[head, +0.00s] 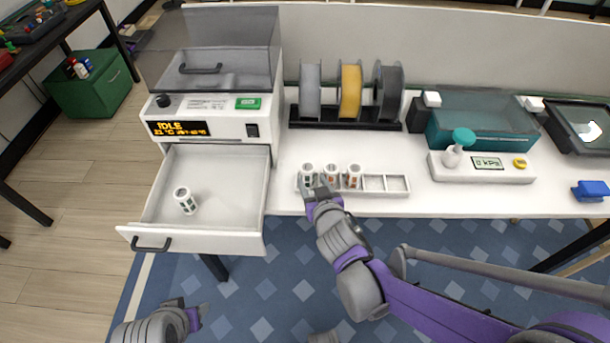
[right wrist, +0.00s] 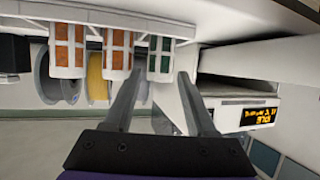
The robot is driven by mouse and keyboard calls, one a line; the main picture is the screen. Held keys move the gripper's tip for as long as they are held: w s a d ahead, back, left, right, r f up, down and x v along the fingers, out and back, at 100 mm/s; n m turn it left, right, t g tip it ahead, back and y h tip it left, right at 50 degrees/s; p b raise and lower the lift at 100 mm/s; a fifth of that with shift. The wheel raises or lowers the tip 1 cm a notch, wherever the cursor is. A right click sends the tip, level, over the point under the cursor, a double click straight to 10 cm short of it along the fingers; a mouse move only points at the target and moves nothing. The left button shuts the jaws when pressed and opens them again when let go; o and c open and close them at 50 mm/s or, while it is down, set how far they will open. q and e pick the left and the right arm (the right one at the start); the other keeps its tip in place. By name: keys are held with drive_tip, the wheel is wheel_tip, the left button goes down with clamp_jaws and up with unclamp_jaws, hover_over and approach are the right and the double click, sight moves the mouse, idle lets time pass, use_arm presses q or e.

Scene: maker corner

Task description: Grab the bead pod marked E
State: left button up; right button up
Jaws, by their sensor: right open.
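Three white bead pods stand in the compartments at the left end of a white rack (head: 397,184) on the bench: a leftmost one with dark green windows (head: 307,171), then two with orange windows (head: 331,172), (head: 353,174). Another white pod (head: 185,200) is in the open drawer (head: 160,224). No letter is readable on any pod. My right gripper (head: 318,190) is open at the front left of the rack. In the right wrist view, the green-windowed pod (right wrist: 161,57) shows between and just beyond its fingertips; contact cannot be told. My left gripper (head: 190,312) is low at left, its jaws unclear.
The drawer belongs to a white machine (head: 215,124) with a raised clear lid. Filament spools (head: 349,92) stand behind the rack. A pump unit (head: 482,168) and a blue item (head: 590,190) are to the right. Bench surface between rack and pump is free.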

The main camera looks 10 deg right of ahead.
sight(305, 167)
drive_tip(key=b+x, duration=0.1)
drive_tip(key=x, duration=0.8)
drive_tip(key=shift+b, duration=0.4)
clamp_jaws()
